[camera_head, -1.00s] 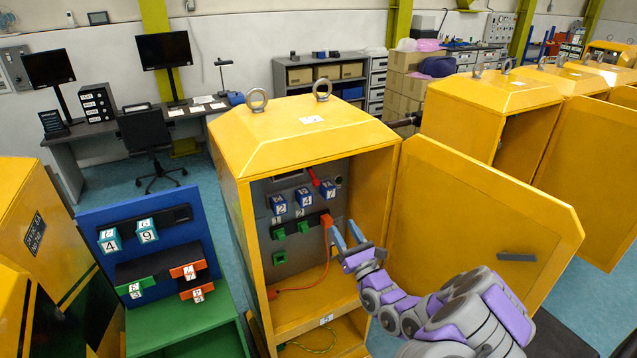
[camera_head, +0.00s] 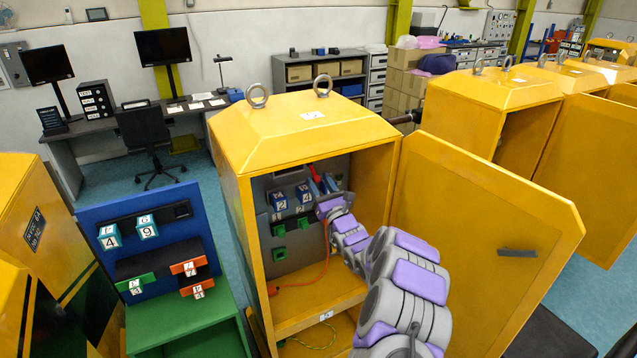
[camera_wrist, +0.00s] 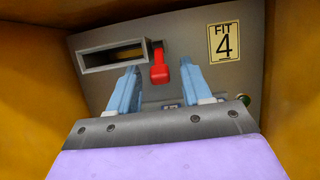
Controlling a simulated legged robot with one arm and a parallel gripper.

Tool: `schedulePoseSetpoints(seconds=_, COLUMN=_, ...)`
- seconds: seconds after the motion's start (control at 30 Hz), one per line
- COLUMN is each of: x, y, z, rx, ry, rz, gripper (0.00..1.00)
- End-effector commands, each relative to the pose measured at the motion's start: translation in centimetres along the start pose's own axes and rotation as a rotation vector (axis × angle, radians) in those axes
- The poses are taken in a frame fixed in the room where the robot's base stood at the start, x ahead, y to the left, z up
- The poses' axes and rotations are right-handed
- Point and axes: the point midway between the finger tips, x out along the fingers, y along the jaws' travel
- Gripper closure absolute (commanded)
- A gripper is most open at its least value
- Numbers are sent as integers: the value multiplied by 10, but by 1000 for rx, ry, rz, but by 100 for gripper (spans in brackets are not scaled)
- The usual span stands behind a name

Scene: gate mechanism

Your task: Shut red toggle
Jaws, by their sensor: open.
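The red toggle (camera_wrist: 159,67) is mounted on the grey panel (camera_wrist: 190,38) inside the yellow cabinet. In the wrist view its red handle hangs downward from the slot area, between and just beyond my two blue fingertips. My gripper (camera_wrist: 160,84) is open, with one finger on each side of the toggle's line; I cannot tell if either finger touches it. In the head view the red toggle (camera_head: 314,172) shows just above my gripper (camera_head: 325,187), which is inside the cabinet and partly hides the panel's right side.
The yellow cabinet (camera_head: 300,125) has its door (camera_head: 480,235) open to the right. Blue numbered blocks (camera_head: 292,199) and green blocks (camera_head: 279,254) stick out of the panel left of my gripper. A red cable (camera_head: 310,284) hangs below. A label "FIT 4" (camera_wrist: 224,42) is at the upper right.

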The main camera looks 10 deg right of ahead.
Motion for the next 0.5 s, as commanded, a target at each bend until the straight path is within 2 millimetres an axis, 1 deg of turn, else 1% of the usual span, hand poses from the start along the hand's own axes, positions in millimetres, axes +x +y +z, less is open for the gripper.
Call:
schedulePoseSetpoints(seconds=0.13, x=7, y=0, z=2, rx=0, ry=-4, rz=0, gripper=51)
schedulePoseSetpoints(seconds=0.4, x=8, y=0, z=1, rx=1, ry=-3, rz=0, gripper=51)
schedulePoseSetpoints(seconds=0.5, x=7, y=0, z=1, rx=1, ry=-2, rz=0, gripper=61)
